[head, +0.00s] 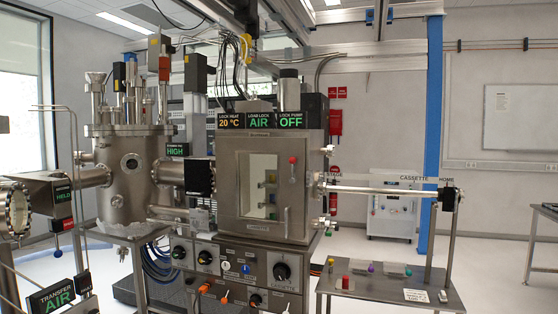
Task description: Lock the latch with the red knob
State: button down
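The load lock chamber door (235,190) is a grey metal panel with a tall window, and it looks closed. The red knob (293,159) sits on a short latch lever at the door's upper right. The knob is at the upper end of the lever, which appears to point upward. I cannot tell from this distance whether the latch is engaged. A vertical bar handle (286,222) is on the door below the latch. My gripper is not in view.
Signs above the door read LOCK HEAT 20 °C, LOAD LOCK AIR (260,120) and LOCK PUMP OFF. A long rod (385,190) juts right from the chamber. Below it, a side table (385,288) holds small coloured items. A control panel (240,270) is under the door.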

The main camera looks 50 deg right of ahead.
aim_at(292, 159)
jog(key=u, duration=0.05)
jog(key=i, duration=0.9)
jog(key=z, duration=0.05)
